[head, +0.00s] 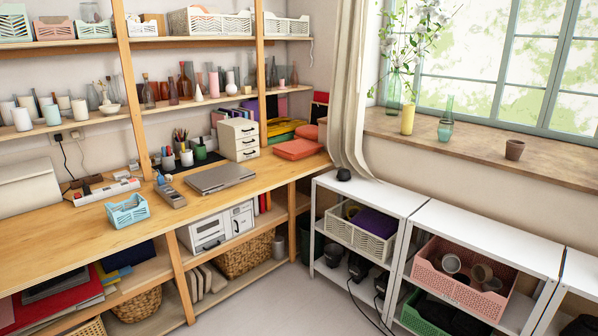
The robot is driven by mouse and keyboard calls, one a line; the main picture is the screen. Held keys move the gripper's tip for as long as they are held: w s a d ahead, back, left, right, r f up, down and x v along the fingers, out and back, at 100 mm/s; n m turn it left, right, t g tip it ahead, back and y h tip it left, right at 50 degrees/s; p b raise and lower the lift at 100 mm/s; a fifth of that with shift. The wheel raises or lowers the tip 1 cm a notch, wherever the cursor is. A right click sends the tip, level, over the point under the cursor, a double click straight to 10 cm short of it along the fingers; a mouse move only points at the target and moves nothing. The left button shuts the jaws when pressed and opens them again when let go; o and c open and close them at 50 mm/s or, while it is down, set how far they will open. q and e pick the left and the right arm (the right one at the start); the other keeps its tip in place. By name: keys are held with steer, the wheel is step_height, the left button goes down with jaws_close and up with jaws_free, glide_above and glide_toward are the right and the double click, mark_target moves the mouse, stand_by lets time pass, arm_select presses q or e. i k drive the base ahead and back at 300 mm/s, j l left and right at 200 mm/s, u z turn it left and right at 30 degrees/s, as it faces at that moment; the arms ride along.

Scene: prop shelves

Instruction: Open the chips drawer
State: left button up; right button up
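No drawer with a readable chips label shows, so I cannot tell which one is the chips drawer. A small cream drawer unit (238,140) with dark handles stands on the wooden desk near the corner, and its drawers look shut. Below the desk, a white box with a dark handle (206,235) stands on the shelf. A white drawer unit (240,219) stands beside it on the right and also looks shut. Neither of my grippers is in view.
The wooden desk (85,235) carries a closed laptop (219,178), a blue basket (127,211) and a power strip (106,191). White metal shelves (480,245) stand right, holding a pink crate (428,272). The grey floor (270,305) between is clear, apart from dark cables near the shelves.

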mark_target(240, 140)
steer(key=i, duration=1.55)
steer(key=i+j+z, duration=0.1)
steer(key=i, duration=1.45)
